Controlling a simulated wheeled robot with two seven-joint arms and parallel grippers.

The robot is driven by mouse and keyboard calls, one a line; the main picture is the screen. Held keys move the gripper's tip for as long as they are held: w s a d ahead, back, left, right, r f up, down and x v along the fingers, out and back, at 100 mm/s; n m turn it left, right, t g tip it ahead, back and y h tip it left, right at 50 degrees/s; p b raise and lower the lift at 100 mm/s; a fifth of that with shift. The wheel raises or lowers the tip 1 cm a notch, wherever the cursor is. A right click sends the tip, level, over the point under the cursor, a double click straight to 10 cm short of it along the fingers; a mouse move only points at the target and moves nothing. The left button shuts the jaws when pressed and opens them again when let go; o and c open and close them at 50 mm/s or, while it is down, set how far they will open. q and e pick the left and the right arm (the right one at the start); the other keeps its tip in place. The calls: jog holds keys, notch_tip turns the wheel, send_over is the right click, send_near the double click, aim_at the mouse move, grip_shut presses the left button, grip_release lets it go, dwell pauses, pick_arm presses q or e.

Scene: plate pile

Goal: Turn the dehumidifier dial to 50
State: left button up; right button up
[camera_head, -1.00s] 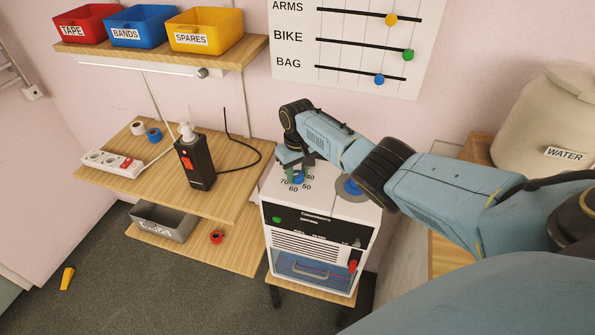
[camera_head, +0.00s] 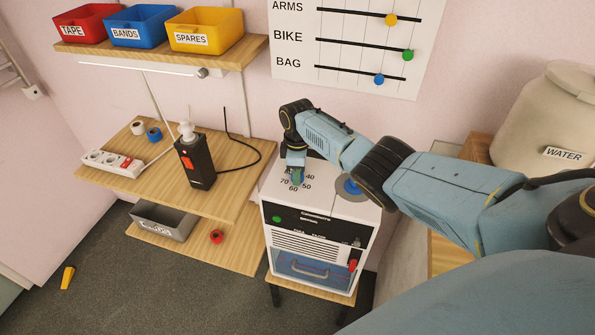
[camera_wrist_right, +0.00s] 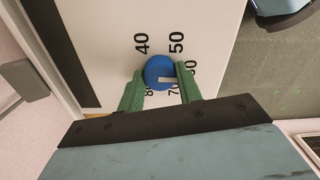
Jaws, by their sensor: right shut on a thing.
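The blue dial (camera_wrist_right: 152,66) sits on the white top of the dehumidifier (camera_head: 350,207), with 40, 50, 60, 70 and 80 printed around it. My right gripper (camera_wrist_right: 160,78) is shut on the dial, one green finger on each side of it. A short white mark shows on the dial's lower right part in the wrist view; I cannot tell exactly which number it points to. In the head view my right gripper (camera_head: 296,174) reaches down over the dial and mostly hides it. My left gripper is not in view.
A wooden shelf (camera_head: 235,205) with a black bottle-like device (camera_head: 196,162) stands to the left. A water container (camera_head: 550,115) stands at the right. My right arm crosses above the dehumidifier.

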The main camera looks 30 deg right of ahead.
jog(key=n, duration=0.6)
jog(key=shift+b, duration=0.3)
jog(key=n+b, duration=0.1)
jog(key=n, duration=0.5)
jog(key=shift+n, duration=0.4)
jog(key=o, duration=1)
jog(key=shift+r, duration=0.1)
notch_tip(320, 180, up, 13)
jog(key=p, duration=0.1)
jog(key=shift+r, duration=0.15)
